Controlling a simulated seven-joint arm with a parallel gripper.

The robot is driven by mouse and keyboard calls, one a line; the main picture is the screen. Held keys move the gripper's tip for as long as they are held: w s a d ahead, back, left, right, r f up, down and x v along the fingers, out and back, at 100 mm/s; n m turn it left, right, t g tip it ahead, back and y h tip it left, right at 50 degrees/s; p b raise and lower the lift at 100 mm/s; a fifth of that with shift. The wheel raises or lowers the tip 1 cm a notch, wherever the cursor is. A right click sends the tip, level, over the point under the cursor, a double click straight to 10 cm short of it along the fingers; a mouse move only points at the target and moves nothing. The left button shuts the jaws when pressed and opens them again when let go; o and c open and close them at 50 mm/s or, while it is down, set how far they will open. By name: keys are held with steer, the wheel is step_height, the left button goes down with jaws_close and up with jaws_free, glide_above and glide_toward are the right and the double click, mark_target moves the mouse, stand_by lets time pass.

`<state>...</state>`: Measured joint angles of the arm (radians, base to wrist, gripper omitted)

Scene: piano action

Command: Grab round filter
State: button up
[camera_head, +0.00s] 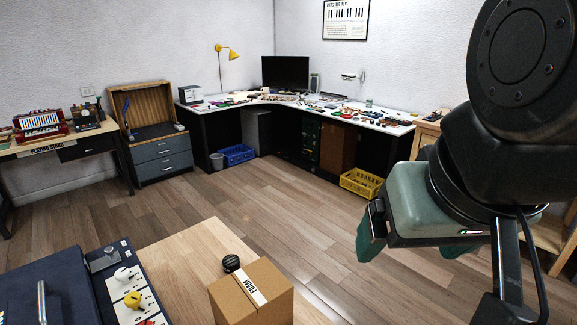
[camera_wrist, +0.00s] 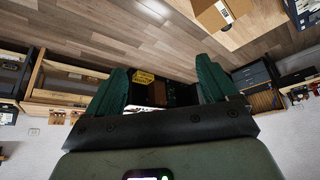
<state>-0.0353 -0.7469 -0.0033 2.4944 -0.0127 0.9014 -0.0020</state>
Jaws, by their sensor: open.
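A small black round object with a ribbed surface (camera_head: 231,263), which looks like the round filter, sits on the light wooden table at the bottom of the head view. It is right behind a cardboard box. My gripper (camera_head: 412,250) has green fingers and hangs in the air to the right of the table, well apart from the black object. In the wrist view my gripper (camera_wrist: 163,75) has its fingers spread wide with nothing between them.
The cardboard box labelled FOAM (camera_head: 250,297) stands beside the black object. A dark blue case with knobs (camera_head: 128,285) is to the left. Part of the wooden tabletop (camera_head: 185,255) between them is bare. A cluttered white corner desk (camera_head: 325,108) stands far back, beyond open floor.

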steer(key=m+g+y, duration=0.3)
steer(key=m+y, duration=1)
steer(key=m, duration=0.8)
glide_above(237, 261)
steer(key=d, duration=0.3)
step_height(237, 261, down, 35)
steer(key=f, duration=0.4)
steer(key=s+f, duration=0.1)
steer(key=f, duration=0.2)
steer(key=x, duration=0.5)
steer(key=shift+w+f, duration=0.15)
steer(key=shift+f, duration=0.15)
